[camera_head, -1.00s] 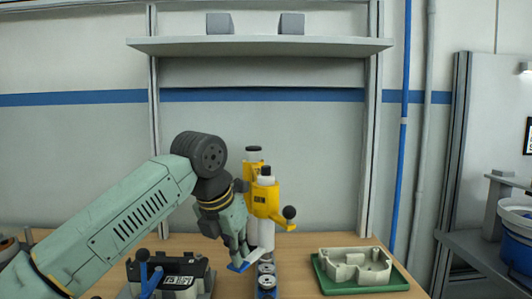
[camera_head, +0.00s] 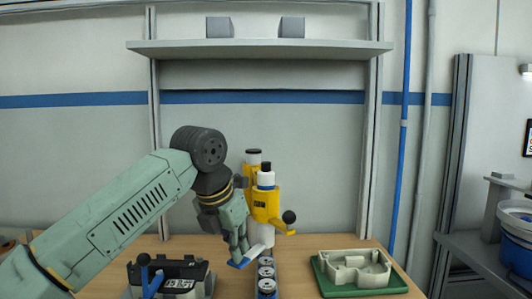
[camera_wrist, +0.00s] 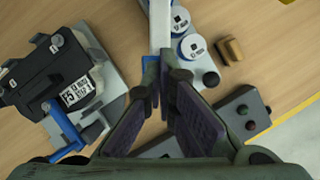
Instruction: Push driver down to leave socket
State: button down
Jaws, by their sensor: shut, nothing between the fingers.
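The driver looks to be the yellow unit (camera_head: 265,205) with white cylinders and dark caps, standing at the back of the bench. A black knob (camera_head: 288,217) sticks out at its right. My gripper (camera_head: 240,258) is shut and empty, low in front and left of it. In the wrist view my fingertips (camera_wrist: 165,82) are together beside a blue piece (camera_wrist: 150,72) at the end of a pale bar (camera_wrist: 161,28). I cannot tell whether they touch it. The driver's lower end and any socket under it are hidden.
Round metal pieces (camera_head: 266,272) stand in a row right of my gripper. A black device with a blue lever (camera_wrist: 62,125) is to the left. A pale casting (camera_head: 355,267) lies in a green tray (camera_head: 392,287) at the right. A button box (camera_wrist: 242,112) is near my fingers.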

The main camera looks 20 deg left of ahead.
notch_tip(320, 180, up, 7)
jog(key=p, duration=0.5)
jog(key=shift+f, duration=0.1)
dwell(0.4)
